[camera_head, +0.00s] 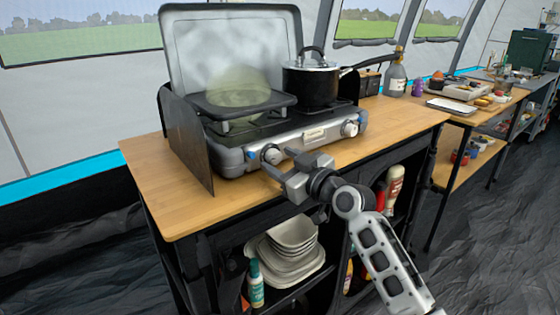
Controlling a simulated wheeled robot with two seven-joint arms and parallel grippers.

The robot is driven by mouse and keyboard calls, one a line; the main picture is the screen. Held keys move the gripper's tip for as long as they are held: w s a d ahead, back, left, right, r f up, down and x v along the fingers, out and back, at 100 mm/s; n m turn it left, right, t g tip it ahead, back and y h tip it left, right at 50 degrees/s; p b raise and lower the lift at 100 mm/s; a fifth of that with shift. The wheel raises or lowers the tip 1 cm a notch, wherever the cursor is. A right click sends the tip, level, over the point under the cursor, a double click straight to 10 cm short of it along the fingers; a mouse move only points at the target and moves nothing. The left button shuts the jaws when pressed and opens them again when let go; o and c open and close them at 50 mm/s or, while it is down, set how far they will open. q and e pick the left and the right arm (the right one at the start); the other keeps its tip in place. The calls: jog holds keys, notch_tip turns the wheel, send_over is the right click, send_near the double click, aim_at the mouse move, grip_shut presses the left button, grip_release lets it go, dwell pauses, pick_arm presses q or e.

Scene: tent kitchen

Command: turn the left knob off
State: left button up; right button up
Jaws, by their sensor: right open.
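A camping stove (235,160) with a raised lid stands on the wooden counter. Its left knob (271,154) is a round metal dial on the front panel. Its right knob (350,128) sits farther right on the same panel. My right gripper (280,162) is open just in front of the left knob, its two fingers pointing at the panel on either side of the knob's lower right. I cannot tell whether a finger touches the knob, and its exact angle is too small to read. My left gripper is out of view.
A black pot (311,82) sits on the right burner and a dark flat pan (240,104) on the left, under a hazy greenish patch. The wooden counter (165,205) is bare at front left. White dishes (290,245) and bottles stand on shelves below.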

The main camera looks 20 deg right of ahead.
jog(key=shift+w+a, duration=0.15)
jog(key=shift+w, duration=0.25)
jog(key=c, duration=1)
